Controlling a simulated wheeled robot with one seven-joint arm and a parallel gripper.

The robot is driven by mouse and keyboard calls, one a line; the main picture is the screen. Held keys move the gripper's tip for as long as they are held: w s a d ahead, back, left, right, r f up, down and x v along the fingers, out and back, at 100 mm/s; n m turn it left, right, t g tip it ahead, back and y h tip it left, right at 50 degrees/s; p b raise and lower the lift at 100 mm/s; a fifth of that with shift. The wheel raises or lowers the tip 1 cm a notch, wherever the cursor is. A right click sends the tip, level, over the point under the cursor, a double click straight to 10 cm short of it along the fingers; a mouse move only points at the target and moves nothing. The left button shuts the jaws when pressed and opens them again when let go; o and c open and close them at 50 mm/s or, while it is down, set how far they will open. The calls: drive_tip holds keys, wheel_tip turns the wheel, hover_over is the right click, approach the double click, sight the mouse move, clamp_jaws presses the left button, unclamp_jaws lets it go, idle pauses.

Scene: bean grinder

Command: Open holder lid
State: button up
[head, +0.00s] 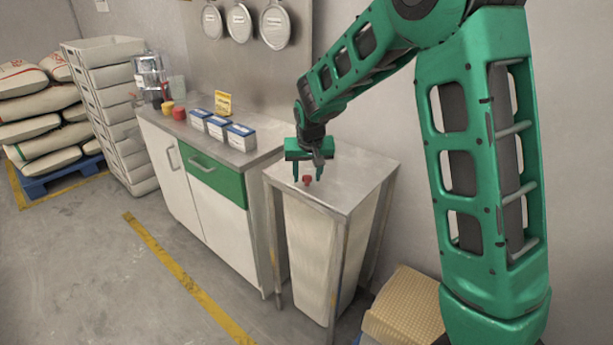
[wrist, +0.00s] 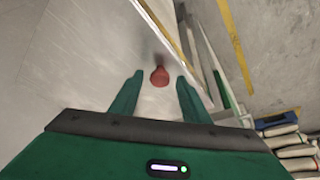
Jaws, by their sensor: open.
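The holder is a metal-framed stand (head: 365,180) with a flat grey metal top and a tall white bin (head: 312,250) inside its legs. A small red knob (head: 307,180) stands up from the top near its left edge. I cannot make out a separate lid outline. My gripper (head: 308,174) points down above the top with its fingers open, one on each side of the knob. The wrist view shows the red knob (wrist: 160,76) between the two fingertips, with a gap on both sides. The gripper holds nothing.
Left of the stand is a counter (head: 240,157) with a green drawer (head: 213,178), several boxes (head: 217,127) and a grinder (head: 150,75). A tan box (head: 405,310) lies on the floor at right. Stacked crates (head: 110,105) and sacks (head: 45,120) stand far left. Floor in front is clear.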

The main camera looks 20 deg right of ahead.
drive_tip(key=shift+w+f, duration=0.1)
drive_tip(key=shift+f, duration=0.1)
clamp_jaws()
drive_tip(key=shift+d+r, duration=0.1)
